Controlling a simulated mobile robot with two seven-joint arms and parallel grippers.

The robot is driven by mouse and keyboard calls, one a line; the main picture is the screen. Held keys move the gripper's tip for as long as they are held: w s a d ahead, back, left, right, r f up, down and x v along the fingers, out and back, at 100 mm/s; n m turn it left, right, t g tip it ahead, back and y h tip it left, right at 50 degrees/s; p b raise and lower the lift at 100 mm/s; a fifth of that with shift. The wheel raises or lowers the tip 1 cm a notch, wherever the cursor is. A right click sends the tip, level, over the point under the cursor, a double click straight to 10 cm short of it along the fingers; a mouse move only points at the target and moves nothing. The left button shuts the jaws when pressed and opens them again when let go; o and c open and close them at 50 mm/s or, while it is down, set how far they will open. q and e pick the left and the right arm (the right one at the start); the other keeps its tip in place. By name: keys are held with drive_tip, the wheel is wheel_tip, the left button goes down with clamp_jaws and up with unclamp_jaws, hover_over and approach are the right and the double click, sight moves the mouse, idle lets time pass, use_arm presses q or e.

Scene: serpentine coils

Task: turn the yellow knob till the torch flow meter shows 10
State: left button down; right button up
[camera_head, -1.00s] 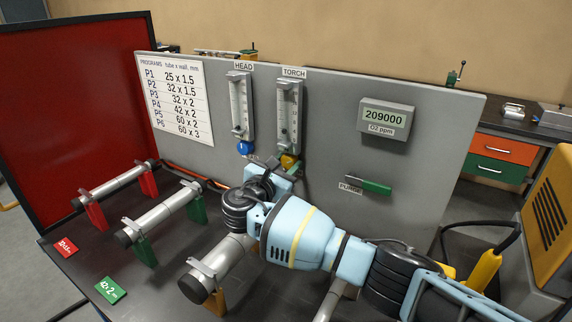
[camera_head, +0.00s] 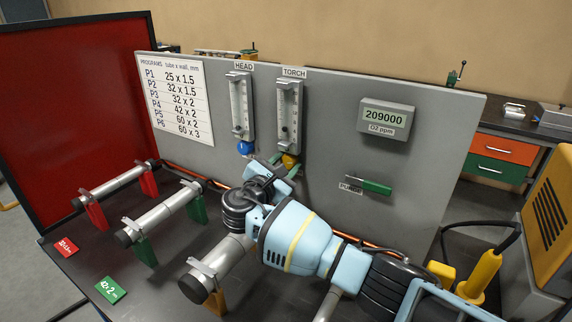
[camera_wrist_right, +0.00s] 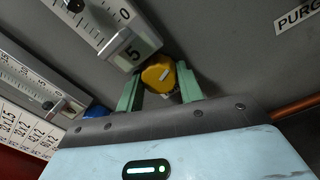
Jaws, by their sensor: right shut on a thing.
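The yellow knob (camera_head: 289,160) sits at the foot of the torch flow meter (camera_head: 288,115) on the grey panel. My right gripper (camera_head: 285,171) is shut on it. In the right wrist view, the green fingers of my right gripper (camera_wrist_right: 158,88) stand on either side of the yellow knob (camera_wrist_right: 158,74). A pale mark shows on the knob's face. My left gripper is not in view.
The head flow meter (camera_head: 241,105) with its blue knob (camera_head: 245,147) is just left. A green purge lever (camera_head: 370,186) and an oxygen display (camera_head: 385,118) reading 209000 are to the right. Tubes on stands (camera_head: 165,215) lie on the dark table below.

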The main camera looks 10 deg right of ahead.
drive_tip(key=o, duration=1)
drive_tip(key=shift+v, duration=3.95)
